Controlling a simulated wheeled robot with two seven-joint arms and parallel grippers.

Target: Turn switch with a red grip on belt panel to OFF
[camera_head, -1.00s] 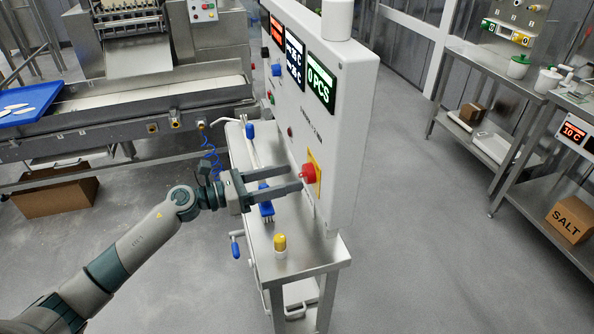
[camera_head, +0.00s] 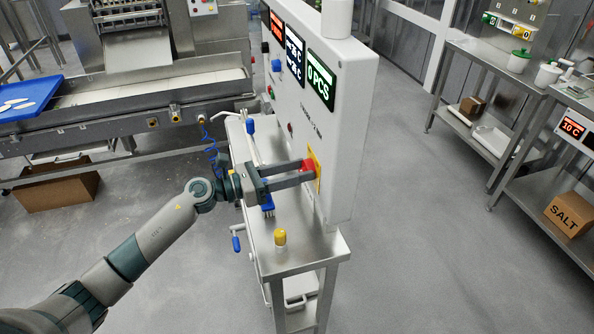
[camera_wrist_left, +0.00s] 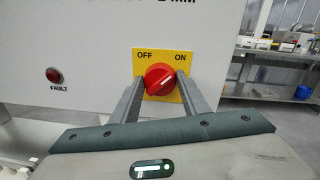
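The belt panel (camera_head: 343,128) is a white upright box on a steel table. Its switch with a red grip (camera_wrist_left: 160,80) sits on a yellow plate (camera_wrist_left: 172,56) marked OFF at left and ON at right. The white mark on the grip points up and right, toward ON. In the head view the red grip (camera_head: 308,165) is partly hidden by my fingers. My left gripper (camera_wrist_left: 158,88) is open, its two fingers on either side of the grip. I cannot tell whether they touch it. My right gripper is not in view.
A red FAULT lamp (camera_wrist_left: 54,75) is on the panel left of the switch. A yellow-capped shaker (camera_head: 280,238) and a blue brush (camera_head: 268,205) are on the steel table (camera_head: 300,258) below. A conveyor stands behind at left; open floor is at right.

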